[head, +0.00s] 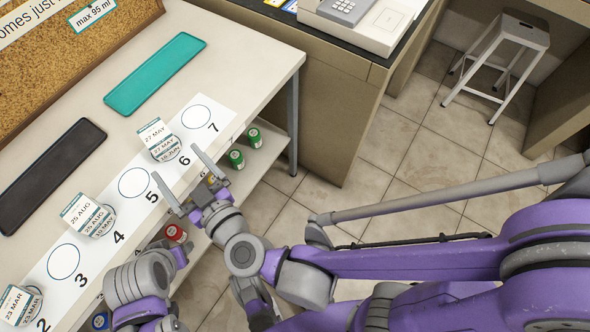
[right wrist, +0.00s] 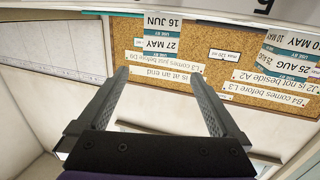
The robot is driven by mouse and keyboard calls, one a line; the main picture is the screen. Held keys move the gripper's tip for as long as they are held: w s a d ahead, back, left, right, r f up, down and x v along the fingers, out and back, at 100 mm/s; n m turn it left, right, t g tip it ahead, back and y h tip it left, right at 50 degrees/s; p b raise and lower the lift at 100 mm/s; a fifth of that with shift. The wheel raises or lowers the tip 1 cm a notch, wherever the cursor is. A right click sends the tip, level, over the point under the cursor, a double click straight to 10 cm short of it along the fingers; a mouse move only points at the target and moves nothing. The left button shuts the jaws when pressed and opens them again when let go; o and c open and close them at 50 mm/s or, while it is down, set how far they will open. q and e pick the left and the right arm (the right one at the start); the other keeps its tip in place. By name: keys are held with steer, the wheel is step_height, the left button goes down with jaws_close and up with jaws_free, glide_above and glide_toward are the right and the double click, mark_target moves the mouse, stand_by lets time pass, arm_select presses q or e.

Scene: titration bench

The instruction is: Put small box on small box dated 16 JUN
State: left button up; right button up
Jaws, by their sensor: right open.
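The small box dated 16 JUN (head: 170,154) stands at the place marked 6 on the white numbered strip (head: 100,228). A small box dated 27 MAY (head: 155,131) sits on top of it; the right wrist view shows the 27 MAY box (right wrist: 160,46) and the 16 JUN box (right wrist: 162,24) upside down. My right gripper (head: 177,168) is open and empty, with its fingers pointing at this stack from the front. In the right wrist view the gap between its fingertips (right wrist: 157,76) is clear, and the boxes are beyond it.
Circles 3, 5 and 7 are empty. A teal tray (head: 155,75) and a black tray (head: 50,174) lie behind. Green-lidded jars (head: 236,158) stand on the lower shelf.

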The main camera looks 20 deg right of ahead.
steer(key=s+d+f+m+g+h, duration=0.1)
steer(key=s+d+f+g+h, duration=0.1)
steer(key=d, duration=0.7)
steer(key=s+d+f+m+g+h, duration=0.1)
steer(key=s+d+f+g+h, duration=0.1)
steer(key=s+d+f+g, duration=0.3)
steer(key=s+d+f+m+g+h, duration=0.1)
steer(key=s+d+f+g, duration=0.3)
steer(key=d, duration=0.8)
step_height(320, 180, down, 3)
steer(key=shift+d+r+m+g+h, duration=0.2)
steer(key=shift+d+m+g+h, duration=0.2)
steer(key=shift+h, duration=0.1)
steer(key=shift+s, duration=0.1)
